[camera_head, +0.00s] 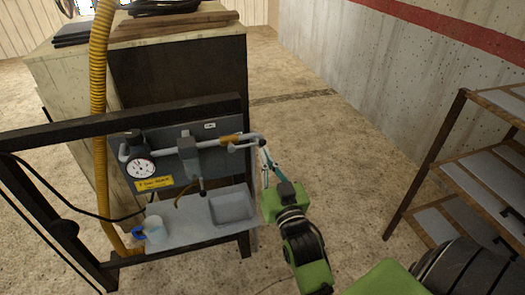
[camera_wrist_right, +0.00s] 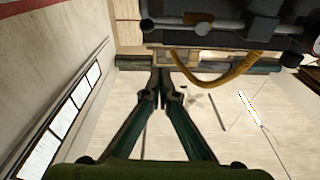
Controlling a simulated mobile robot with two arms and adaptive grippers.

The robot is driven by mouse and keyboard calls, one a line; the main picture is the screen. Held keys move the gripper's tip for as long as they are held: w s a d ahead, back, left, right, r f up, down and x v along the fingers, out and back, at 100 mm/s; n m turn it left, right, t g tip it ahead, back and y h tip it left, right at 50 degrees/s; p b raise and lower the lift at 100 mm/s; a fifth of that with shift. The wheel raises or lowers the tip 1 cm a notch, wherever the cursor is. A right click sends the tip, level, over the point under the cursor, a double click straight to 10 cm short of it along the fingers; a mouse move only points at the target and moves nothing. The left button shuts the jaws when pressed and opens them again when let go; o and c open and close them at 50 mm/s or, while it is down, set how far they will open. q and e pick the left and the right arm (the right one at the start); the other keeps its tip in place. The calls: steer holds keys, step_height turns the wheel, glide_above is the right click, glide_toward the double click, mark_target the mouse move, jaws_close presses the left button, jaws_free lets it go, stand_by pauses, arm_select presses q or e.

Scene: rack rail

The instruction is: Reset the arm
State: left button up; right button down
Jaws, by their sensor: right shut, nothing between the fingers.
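My green right arm reaches in from the lower right of the head view. Its right gripper (camera_head: 264,152) is shut and empty, just beside the right end of the grey pipe (camera_head: 215,143) on the rack. I cannot tell whether the fingers touch the pipe. In the right wrist view the two dark green fingers (camera_wrist_right: 161,78) meet at their tips, with nothing between them. My left gripper is not in view.
The dark-framed rack (camera_head: 60,131) holds a pressure gauge (camera_head: 140,167), a grey tray (camera_head: 180,232) and a blue-and-white mug (camera_head: 154,228). A yellow hose (camera_head: 98,80) hangs left. A shelf unit (camera_head: 432,165) stands right. The floor (camera_head: 330,130) between is clear.

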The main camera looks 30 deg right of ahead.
stand_by(0.6)
steer(key=a+f+n+g+y, duration=0.1)
steer(key=a+f+g+y, duration=0.15)
steer(key=f, duration=0.75)
steer(key=a+f+n+g+y, duration=0.1)
steer(key=a+f, duration=0.3)
steer(key=f, duration=0.7)
steer(key=s+a+f+n+g+y, duration=0.1)
steer(key=s+a+f+g, duration=0.15)
steer(key=f, duration=0.45)
steer(key=s+a+f+g, duration=0.1)
steer(key=s+f, duration=0.3)
steer(key=f, duration=0.4)
steer(key=s+a+f+n+g+y, duration=0.1)
steer(key=s+a+f+g, duration=0.15)
steer(key=f, duration=0.45)
steer(key=s+f+n+g, duration=0.1)
steer(key=s+f+g, duration=0.3)
steer(key=s+f, duration=0.95)
steer(key=s+d+f+g, duration=0.1)
steer(key=s+f, duration=0.1)
steer(key=s, duration=0.5)
steer(key=s+d+f+g, duration=0.1)
steer(key=s+f+g, duration=0.1)
steer(key=s, duration=0.5)
steer(key=s+d+f+n+g, duration=0.1)
steer(key=s+f, duration=0.3)
steer(key=s, duration=0.4)
steer(key=shift+d, duration=0.1)
